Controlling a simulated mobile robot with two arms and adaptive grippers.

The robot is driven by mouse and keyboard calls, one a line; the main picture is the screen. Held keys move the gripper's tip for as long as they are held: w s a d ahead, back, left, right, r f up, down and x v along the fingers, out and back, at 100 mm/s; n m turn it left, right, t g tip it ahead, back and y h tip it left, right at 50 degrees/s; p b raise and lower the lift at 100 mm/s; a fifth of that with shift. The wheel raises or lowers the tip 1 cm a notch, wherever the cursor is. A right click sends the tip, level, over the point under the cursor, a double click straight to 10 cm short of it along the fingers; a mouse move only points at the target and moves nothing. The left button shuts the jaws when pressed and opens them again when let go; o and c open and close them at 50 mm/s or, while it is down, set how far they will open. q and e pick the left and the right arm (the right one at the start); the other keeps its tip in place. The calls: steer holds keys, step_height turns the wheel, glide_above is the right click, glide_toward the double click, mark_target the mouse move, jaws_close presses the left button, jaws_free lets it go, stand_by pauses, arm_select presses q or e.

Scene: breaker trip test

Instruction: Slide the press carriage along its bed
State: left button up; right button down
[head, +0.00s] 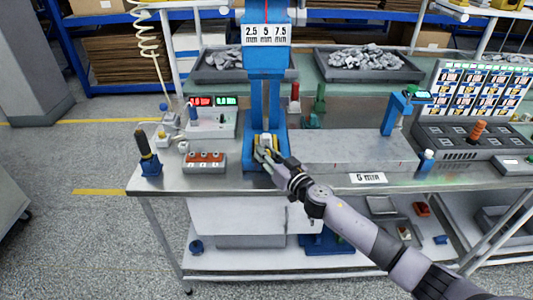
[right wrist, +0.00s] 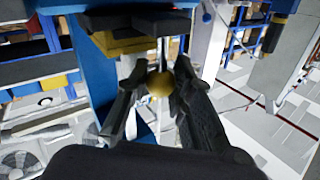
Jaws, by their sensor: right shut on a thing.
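The blue press (head: 266,60) stands on the bench with a sign reading 2.5, 5 and 7.5 mm. A small yellow and dark block (head: 265,139), apparently the carriage, sits low between its blue uprights. It also shows in the right wrist view as a black and yellow block (right wrist: 122,40) with a thin rod ending in a brass ball knob (right wrist: 160,84). My right gripper (head: 267,156) is at the front of the press; its fingers (right wrist: 160,95) are shut on the knob. The bed under the block is mostly hidden by the gripper. My left gripper is not in view.
A grey slab (head: 350,149) lies right of the press, with a "5 mm" label (head: 368,178) at its front. Left are a red-button box (head: 205,160), a meter with displays (head: 212,121) and a screwdriver-like tool (head: 146,150). Trays of grey pieces (head: 365,60) stand behind.

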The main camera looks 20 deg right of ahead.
steer(key=shift+d, duration=0.1)
steer(key=s+d, duration=0.3)
steer(key=d, duration=0.7)
steer(key=s+d, duration=0.3)
steer(key=d, duration=0.8)
steer(key=shift+s, duration=0.1)
steer(key=c, duration=1.7)
jaws_free()
steer(key=shift+o, duration=0.2)
steer(key=v, duration=1.2)
